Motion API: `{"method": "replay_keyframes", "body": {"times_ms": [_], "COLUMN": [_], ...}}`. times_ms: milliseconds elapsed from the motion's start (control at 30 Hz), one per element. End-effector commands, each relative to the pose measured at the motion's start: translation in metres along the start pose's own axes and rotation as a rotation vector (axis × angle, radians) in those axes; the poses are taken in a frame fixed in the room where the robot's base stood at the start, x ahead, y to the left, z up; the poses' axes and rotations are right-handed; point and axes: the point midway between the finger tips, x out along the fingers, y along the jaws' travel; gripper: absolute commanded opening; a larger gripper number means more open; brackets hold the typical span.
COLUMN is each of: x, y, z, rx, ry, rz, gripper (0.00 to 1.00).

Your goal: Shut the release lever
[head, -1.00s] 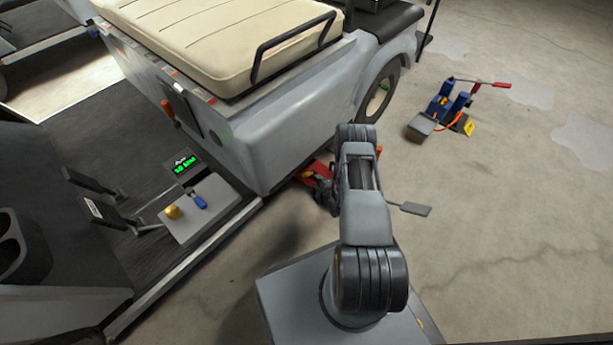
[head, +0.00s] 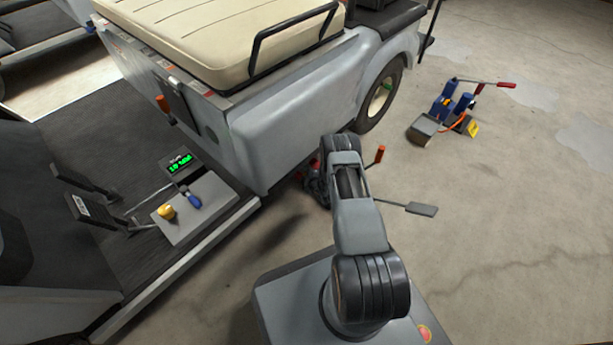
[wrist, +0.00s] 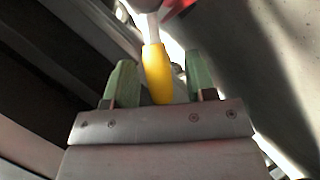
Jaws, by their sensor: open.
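In the wrist view, a yellow-gripped lever (wrist: 156,78) on a pale metal shaft stands between the green fingertips of my gripper (wrist: 160,62). It looks like the release lever. The fingers are open, with a visible gap on the right side and a smaller one on the left. In the head view, my arm covers most of the red jack (head: 311,168) low beside the cart's rear corner. The lever's yellow grip is hidden there.
The grey cart (head: 285,135) with a cream seat stands close behind my gripper. A blue jack (head: 447,112) with a red-tipped handle is on the floor at upper right. A control panel (head: 197,212) with yellow and blue knobs is at left.

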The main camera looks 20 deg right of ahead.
Motion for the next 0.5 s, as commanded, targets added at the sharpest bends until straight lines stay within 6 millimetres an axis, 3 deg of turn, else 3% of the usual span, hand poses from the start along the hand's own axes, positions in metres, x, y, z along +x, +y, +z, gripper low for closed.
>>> {"method": "replay_keyframes", "body": {"times_ms": [67,500], "x": [-0.0002,-0.0003], "y": [0.0000,0.0000], "z": [0.0001,0.0002], "rx": [0.000,0.000], "ry": [0.000,0.000], "rz": [0.000,0.000], "gripper": [0.50,0.08]}}
